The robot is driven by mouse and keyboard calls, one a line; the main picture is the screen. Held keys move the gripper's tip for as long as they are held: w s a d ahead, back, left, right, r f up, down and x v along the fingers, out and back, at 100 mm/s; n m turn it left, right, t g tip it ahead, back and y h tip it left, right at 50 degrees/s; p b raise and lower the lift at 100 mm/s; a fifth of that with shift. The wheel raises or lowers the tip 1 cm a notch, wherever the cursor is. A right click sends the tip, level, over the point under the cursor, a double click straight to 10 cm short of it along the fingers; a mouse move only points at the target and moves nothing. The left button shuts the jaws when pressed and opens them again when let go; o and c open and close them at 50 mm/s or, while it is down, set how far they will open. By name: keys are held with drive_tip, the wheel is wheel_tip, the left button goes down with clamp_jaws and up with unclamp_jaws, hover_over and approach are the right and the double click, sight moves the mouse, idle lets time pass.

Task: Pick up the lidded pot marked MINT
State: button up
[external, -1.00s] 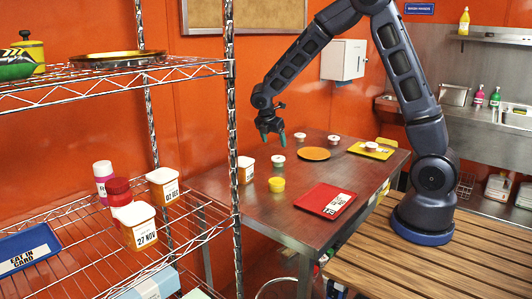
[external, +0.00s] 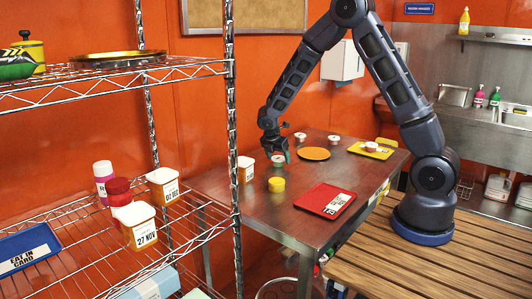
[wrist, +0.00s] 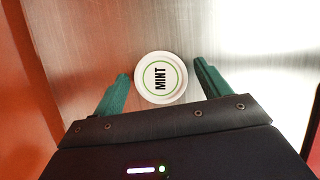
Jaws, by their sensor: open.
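The lidded pot marked MINT (wrist: 161,78) stands upright on the steel table, its white lid with a green ring facing up in the wrist view. In the external view the pot (external: 278,160) is partly hidden by my gripper. My gripper (wrist: 162,82) is open, with one green finger to the left of the pot and one to the right. There is a gap on each side in the wrist picture. In the external view my gripper (external: 277,155) points down at the pot. I cannot tell exactly how far the fingertips are above or beside it.
On the steel table (external: 240,205) are a yellow pot (external: 276,184), a white tub (external: 246,169), an orange plate (external: 314,153), a red tray (external: 325,200) and a yellow board (external: 371,151). Other small lidded pots (external: 334,140) stand farther back. A wire shelf (external: 190,243) stands front left.

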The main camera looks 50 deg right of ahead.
drive_tip(key=shift+d+f, duration=0.2)
drive_tip(key=shift+f, duration=0.35)
drive_tip(key=shift+c, duration=0.5)
drive_tip(key=c, duration=0.8)
drive_tip(key=shift+c, duration=0.2)
drive_tip(key=shift+r, duration=0.2)
